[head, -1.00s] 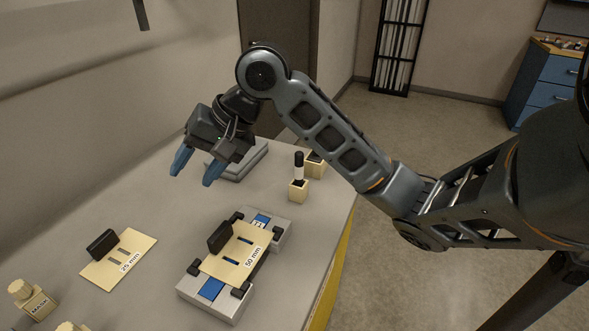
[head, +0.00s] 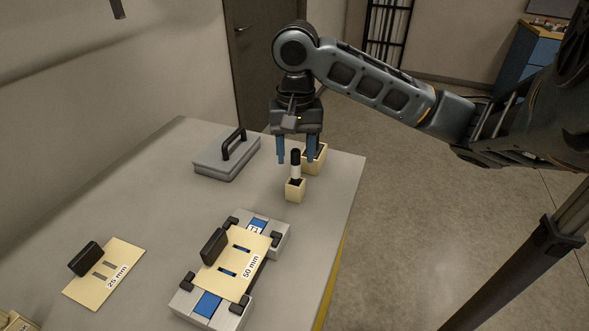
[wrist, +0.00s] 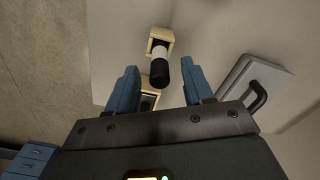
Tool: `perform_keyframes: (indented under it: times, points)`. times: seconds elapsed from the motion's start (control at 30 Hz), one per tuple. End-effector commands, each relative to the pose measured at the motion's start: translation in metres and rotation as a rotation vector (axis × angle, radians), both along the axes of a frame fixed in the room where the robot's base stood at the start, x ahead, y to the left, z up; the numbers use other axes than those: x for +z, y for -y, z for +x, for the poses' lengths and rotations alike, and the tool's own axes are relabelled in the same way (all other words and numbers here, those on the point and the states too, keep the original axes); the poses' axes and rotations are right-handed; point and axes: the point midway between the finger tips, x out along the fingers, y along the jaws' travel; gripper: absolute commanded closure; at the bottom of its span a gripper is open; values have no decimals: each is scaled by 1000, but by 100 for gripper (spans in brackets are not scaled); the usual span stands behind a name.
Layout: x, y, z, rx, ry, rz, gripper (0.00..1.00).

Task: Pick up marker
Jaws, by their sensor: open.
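The marker (head: 295,166) stands upright in a small beige holder (head: 295,191), with its black cap up and a white body below. My gripper (head: 296,160) points down with its blue fingers open, and in the head view the marker's cap shows between them. In the wrist view the marker (wrist: 160,65) shows between and beyond the spread fingertips (wrist: 160,86), with its holder (wrist: 160,36) past it. No contact between the fingers and the marker shows.
A second beige holder (head: 317,160) stands just behind the marker. A grey lidded box with a black handle (head: 228,157) is at the back left. A 50 mm template (head: 240,279) lies on a clamp fixture in front, and a 25 mm template (head: 112,284) lies at left.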

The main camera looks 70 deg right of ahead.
Motion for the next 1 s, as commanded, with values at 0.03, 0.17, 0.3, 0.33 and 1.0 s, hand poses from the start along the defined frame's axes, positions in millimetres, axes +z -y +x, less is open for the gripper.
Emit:
perform_keyframes:
  times: [0.03, 0.17, 0.3, 0.33, 1.0]
  points:
    - [-4, 0, 0, -2, 0, 0, 48]
    - [-19, 0, -1, -1, -2, 0, 48]
    - [-40, -1, -1, -1, -1, 1, 48]
    - [-43, -1, -1, -1, 0, 0, 48]
    - [-52, -1, -1, 1, 2, 0, 79]
